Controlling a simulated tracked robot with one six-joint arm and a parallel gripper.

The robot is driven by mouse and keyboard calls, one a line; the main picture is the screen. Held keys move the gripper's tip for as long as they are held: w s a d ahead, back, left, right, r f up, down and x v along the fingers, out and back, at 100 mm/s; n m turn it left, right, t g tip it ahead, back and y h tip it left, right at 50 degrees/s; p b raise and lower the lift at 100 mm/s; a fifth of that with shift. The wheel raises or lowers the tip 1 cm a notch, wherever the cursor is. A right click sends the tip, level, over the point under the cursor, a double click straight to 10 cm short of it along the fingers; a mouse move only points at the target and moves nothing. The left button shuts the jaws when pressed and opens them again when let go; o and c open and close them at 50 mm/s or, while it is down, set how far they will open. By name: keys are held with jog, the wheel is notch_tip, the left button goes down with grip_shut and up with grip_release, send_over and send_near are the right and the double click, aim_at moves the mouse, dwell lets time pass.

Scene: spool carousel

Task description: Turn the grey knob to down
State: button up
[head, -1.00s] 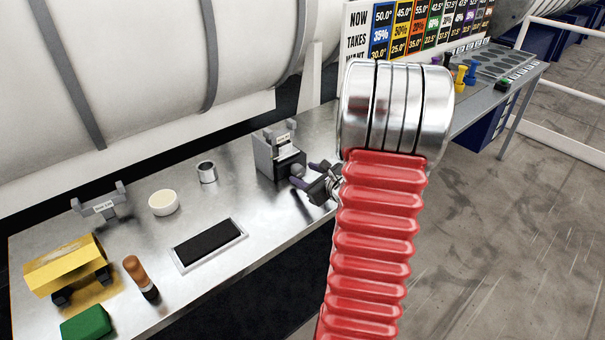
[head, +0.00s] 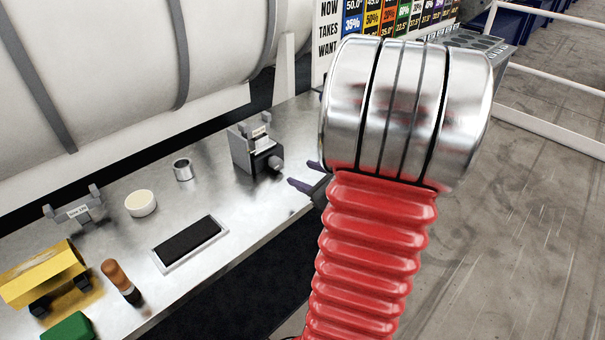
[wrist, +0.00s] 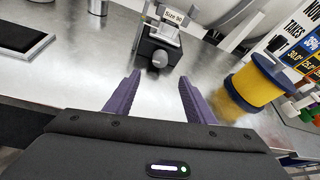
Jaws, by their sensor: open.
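The grey knob (head: 276,164) sticks out from the front of a dark and grey block (head: 243,153) on the metal bench. It also shows in the wrist view (wrist: 160,58), just beyond my fingertips and roughly midway between them. Which way the knob points is too small to tell. My gripper (head: 300,173) has two purple fingers spread apart with nothing between them. In the wrist view my gripper (wrist: 160,82) points toward the knob with a gap left. The red and silver arm hides most of the gripper in the head view.
A blue and yellow spool (wrist: 258,82) stands to the right of my fingers in the wrist view. A metal ring (head: 183,169), white bowl (head: 141,203) and black tray (head: 190,243) lie on the bench left of the block. A large white cylinder (head: 110,70) is behind.

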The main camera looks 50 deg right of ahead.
aim_at(279, 165)
jog(key=shift+d+r+m+y, duration=0.1)
jog(key=shift+d+m+y, duration=0.35)
jog(key=shift+d, duration=0.3)
jog(key=shift+s+d+m+y, duration=0.45)
jog(key=shift+d+y, duration=0.15)
jog(key=shift+y, duration=0.15)
jog(key=shift+w, duration=0.1)
jog(key=x, duration=1.3)
jog(key=shift+w, duration=0.4)
jog(key=shift+c, duration=0.2)
jog(key=c, duration=1)
jog(key=shift+n, duration=0.3)
